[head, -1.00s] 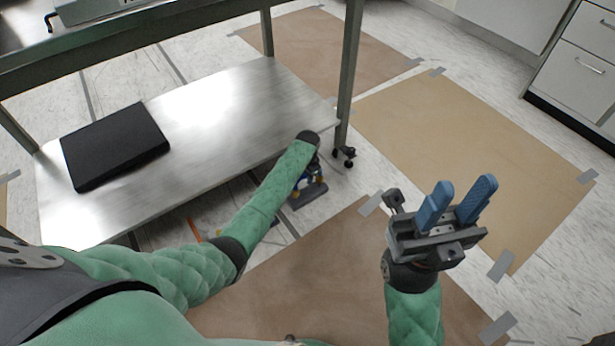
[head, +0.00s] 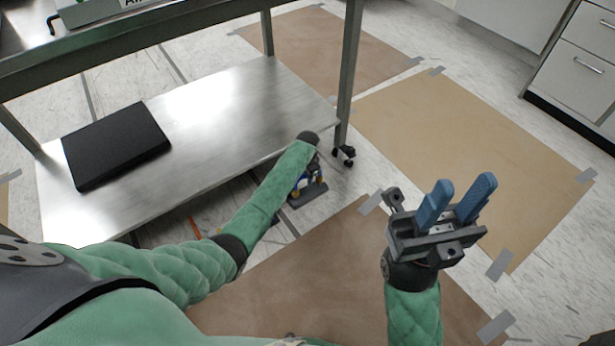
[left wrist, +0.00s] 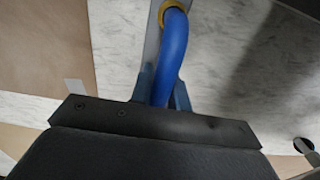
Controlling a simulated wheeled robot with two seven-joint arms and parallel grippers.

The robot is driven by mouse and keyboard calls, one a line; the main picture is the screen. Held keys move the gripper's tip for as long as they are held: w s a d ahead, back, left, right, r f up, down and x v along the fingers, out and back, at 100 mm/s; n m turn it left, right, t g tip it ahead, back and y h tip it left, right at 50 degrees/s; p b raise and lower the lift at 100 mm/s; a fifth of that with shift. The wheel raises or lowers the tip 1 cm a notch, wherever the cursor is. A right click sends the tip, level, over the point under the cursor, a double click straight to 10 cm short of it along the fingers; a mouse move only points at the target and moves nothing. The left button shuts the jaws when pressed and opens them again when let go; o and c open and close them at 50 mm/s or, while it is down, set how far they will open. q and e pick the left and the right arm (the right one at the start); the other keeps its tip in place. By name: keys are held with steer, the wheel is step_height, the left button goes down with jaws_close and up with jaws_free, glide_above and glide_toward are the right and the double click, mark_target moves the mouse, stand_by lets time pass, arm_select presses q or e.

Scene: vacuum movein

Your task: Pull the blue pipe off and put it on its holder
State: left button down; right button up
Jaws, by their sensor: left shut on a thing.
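The blue pipe (left wrist: 173,48) runs up the middle of the left wrist view, with a yellow ring (left wrist: 174,9) around it at the top. My left gripper (left wrist: 164,92) is shut on the blue pipe, one blue finger on each side. In the head view my left arm reaches down beside the steel table's lower shelf, and its forearm hides most of that gripper. A dark grey piece (head: 308,194) with blue and yellow bits shows just below the wrist. My right gripper (head: 458,196) is open and empty, fingers pointing up. I cannot make out the pipe's holder.
The steel table's lower shelf (head: 215,112) is close to my left forearm and carries a black flat box (head: 115,145). A table leg with a caster (head: 344,155) stands just right of my left wrist. Taped brown sheets (head: 470,150) cover open floor at right.

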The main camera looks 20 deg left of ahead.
arm_select(q)
steer(key=shift+f, duration=0.55)
steer(key=shift+f, duration=0.1)
stand_by(0.5)
steer(key=shift+f, duration=0.35)
steer(key=c, duration=1.3)
jaws_free()
steer(key=shift+o, duration=0.2)
